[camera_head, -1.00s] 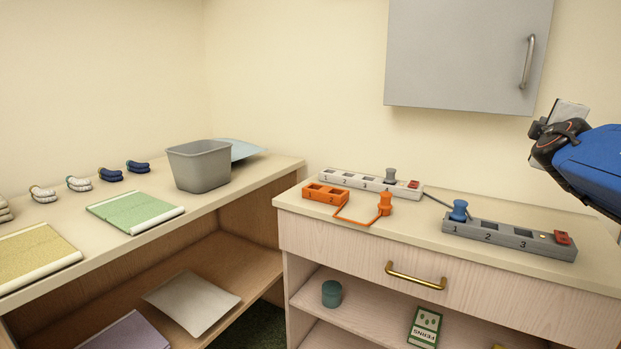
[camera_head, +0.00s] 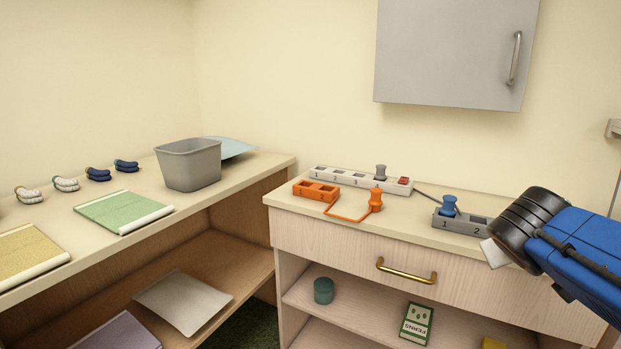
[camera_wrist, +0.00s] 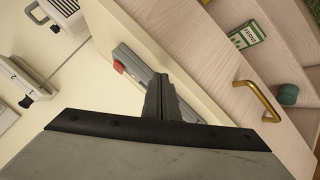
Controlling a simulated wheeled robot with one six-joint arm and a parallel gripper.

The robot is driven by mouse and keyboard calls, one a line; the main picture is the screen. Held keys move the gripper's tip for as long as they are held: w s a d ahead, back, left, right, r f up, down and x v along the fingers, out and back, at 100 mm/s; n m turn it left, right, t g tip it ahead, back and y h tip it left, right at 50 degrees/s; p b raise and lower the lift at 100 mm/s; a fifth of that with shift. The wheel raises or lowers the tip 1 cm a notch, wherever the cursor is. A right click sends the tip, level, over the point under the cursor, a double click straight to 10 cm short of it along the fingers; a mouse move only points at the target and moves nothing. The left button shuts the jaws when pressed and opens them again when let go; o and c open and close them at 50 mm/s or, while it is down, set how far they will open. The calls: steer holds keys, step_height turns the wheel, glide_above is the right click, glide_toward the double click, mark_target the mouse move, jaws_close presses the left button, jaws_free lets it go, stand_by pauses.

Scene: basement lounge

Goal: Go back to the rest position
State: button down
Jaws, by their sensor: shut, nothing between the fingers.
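My gripper (camera_wrist: 163,88) shows in the wrist view with its two dark fingers together and nothing between them. In the head view my blue arm reaches in from the right, and the gripper end is turned mostly away behind the black wrist. It is in front of the right part of the pale cabinet top (camera_head: 420,222). A grey strip with numbered sockets (camera_head: 480,225) and a blue plug (camera_head: 449,206) stands behind it, its right end hidden by my arm. In the wrist view the grey strip (camera_wrist: 138,72) with a red switch lies beyond the fingers.
A white strip (camera_head: 340,177), an orange socket block (camera_head: 317,190) and an orange plug (camera_head: 375,200) stand on the cabinet. A brass handle (camera_head: 405,271) juts from the drawer. A grey bin (camera_head: 190,166) stands on the left counter. A grey wall cupboard (camera_head: 450,55) hangs above.

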steer(key=s+a+f+g+y, duration=0.1)
steer(key=s+a+f+y, duration=0.2)
steer(key=a+f, duration=0.3)
steer(key=s+a+f+g+y, duration=0.2)
steer(key=s+a+f+y, duration=0.2)
steer(key=a, duration=0.7)
step_height(320, 180, down, 4)
steer(key=s, duration=0.2)
steer(key=shift+s+r+n+y, duration=0.25)
steer(key=shift+s+n+y, duration=0.05)
steer(key=shift+n, duration=0.1)
